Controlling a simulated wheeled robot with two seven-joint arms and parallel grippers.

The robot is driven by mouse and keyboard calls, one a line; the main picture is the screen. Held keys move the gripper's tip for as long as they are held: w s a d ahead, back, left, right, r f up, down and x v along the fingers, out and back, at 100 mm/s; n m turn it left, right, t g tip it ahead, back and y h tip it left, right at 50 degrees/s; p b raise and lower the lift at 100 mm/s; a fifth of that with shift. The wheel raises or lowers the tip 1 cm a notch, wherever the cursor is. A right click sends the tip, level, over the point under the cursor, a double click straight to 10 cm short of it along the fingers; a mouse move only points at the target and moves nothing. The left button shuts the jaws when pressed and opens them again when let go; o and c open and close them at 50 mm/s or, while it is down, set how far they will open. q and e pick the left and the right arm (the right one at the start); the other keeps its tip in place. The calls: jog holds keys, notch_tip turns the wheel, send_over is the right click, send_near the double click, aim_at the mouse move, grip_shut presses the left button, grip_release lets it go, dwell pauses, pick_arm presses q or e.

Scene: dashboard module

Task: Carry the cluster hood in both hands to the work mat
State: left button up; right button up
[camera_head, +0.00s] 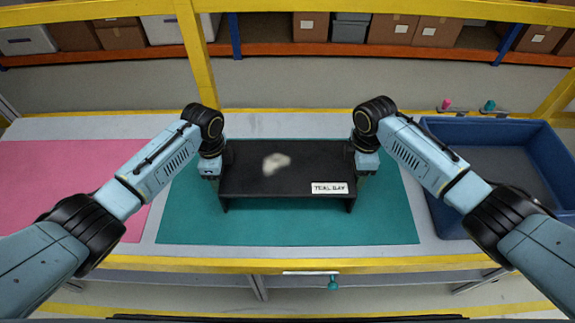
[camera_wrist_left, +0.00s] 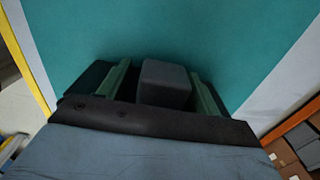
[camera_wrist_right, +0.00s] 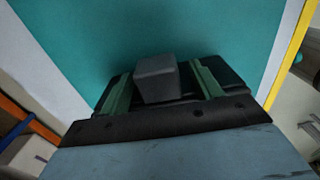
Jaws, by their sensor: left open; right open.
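The cluster hood (camera_head: 300,184) is a dark, bench-like piece with a pale blotch on top and a label reading "TEAL BAY". It stands on the teal mat (camera_head: 290,229) in the head view. My left gripper (camera_head: 211,172) is at its left end and my right gripper (camera_head: 366,168) at its right end, both pointing down. In the left wrist view a grey block (camera_wrist_left: 165,82) sits between two open green fingers. In the right wrist view a similar grey block (camera_wrist_right: 157,78) sits between the open fingers. Finger contact cannot be told.
A pink mat (camera_head: 65,185) lies to the left on the same table. A blue bin (camera_head: 446,213) stands at the right. A pink knob (camera_head: 446,104) and a teal knob (camera_head: 489,105) are behind it. A yellow post (camera_head: 196,55) and shelves with boxes stand beyond.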

pick_arm(q)
jog(key=shift+f, duration=0.3)
pick_arm(e)
jog(key=shift+f, duration=0.35)
pick_arm(q)
jog(key=shift+c, duration=0.3)
pick_arm(e)
jog(key=shift+c, duration=0.3)
pick_arm(q)
grip_shut()
pick_arm(e)
jog(key=shift+r, duration=0.1)
grip_shut()
